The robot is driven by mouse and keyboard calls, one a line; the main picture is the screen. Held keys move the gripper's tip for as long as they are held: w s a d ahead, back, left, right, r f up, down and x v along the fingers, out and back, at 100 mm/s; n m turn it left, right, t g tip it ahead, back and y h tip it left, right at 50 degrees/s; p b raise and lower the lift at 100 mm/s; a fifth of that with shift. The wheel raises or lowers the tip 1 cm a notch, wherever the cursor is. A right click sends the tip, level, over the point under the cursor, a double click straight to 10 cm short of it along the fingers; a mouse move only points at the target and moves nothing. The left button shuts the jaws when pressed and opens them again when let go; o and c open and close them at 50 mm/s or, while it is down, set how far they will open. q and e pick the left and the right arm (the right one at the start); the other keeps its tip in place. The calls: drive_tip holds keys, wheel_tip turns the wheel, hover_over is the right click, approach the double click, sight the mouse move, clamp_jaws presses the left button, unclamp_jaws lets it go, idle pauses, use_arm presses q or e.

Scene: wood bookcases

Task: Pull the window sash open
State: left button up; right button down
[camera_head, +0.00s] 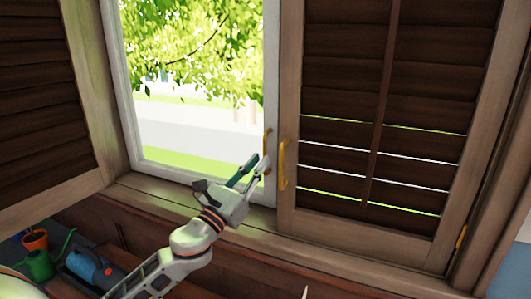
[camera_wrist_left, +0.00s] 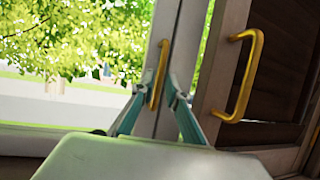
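The window sash (camera_head: 271,60) has a white frame around clear glass; it also shows in the left wrist view (camera_wrist_left: 186,60). It looks shut. A slim brass handle (camera_head: 267,143) is on its right stile, and the handle also shows in the left wrist view (camera_wrist_left: 158,75). My left gripper (camera_head: 256,166) is in front of the handle's lower part. In the left wrist view its two fingers (camera_wrist_left: 158,84) are apart, with the handle showing between the tips. I cannot tell whether either finger touches it.
A louvered wood shutter (camera_head: 340,100) is close right of the sash, with a larger brass handle (camera_head: 284,165) near my gripper. Another shutter (camera_head: 35,100) stands swung inward at left. Below the sill are a green watering can (camera_head: 40,265), an orange pot (camera_head: 35,240) and a blue object (camera_head: 85,266).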

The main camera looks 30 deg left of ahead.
use_arm(q)
drive_tip(key=shift+p+x, duration=0.3)
drive_tip(key=shift+x, duration=1.6)
clamp_jaws()
drive_tip(key=shift+f, duration=0.1)
